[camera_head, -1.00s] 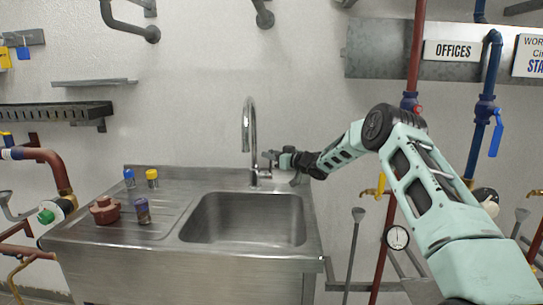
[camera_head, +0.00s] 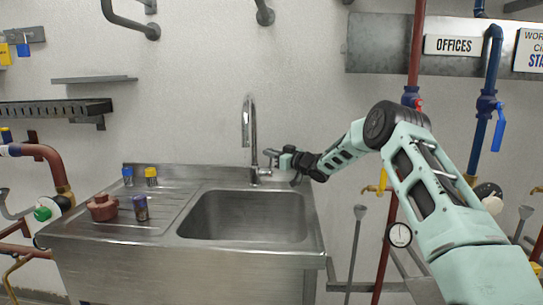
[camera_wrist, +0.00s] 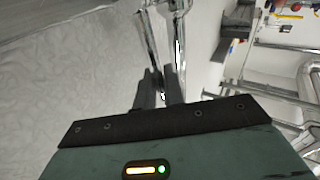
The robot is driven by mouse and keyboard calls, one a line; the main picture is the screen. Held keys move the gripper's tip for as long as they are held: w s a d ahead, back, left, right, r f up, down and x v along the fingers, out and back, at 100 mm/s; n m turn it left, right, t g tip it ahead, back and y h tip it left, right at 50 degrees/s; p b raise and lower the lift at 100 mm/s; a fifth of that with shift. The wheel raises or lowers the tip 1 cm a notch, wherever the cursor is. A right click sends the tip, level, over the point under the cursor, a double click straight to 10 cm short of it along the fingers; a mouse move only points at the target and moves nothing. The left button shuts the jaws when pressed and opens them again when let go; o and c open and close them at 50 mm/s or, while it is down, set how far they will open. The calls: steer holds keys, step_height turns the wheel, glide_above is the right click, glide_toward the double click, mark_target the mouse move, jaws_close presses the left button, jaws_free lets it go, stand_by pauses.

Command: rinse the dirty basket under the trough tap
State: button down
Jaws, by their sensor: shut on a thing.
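The trough tap (camera_head: 250,127) is a tall chrome gooseneck at the back edge of the steel sink. Its lever is at the base on the right. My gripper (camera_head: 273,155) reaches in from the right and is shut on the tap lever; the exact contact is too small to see. In the wrist view the fingers (camera_wrist: 158,88) are close together beside chrome tap parts. No water stream is visible below the spout. A dark brown-purple cylinder (camera_head: 141,209) stands on the draining board, perhaps the dirty basket; I cannot tell for sure. The sink basin (camera_head: 240,222) looks empty.
A reddish-brown lidded part (camera_head: 102,207) sits left of the cylinder. A blue-capped item (camera_head: 128,177) and a yellow-capped item (camera_head: 151,176) stand at the back of the board. Red pipes (camera_head: 45,158) are at the left. Red and blue pipes (camera_head: 488,95) stand behind my arm.

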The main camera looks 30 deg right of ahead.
steer(key=c, duration=1.6)
jaws_free()
steer(key=shift+s, duration=0.1)
steer(key=b+v, duration=0.1)
steer(key=v, duration=1)
steer(key=shift+s+d, duration=0.1)
steer(key=shift+s, duration=0.3)
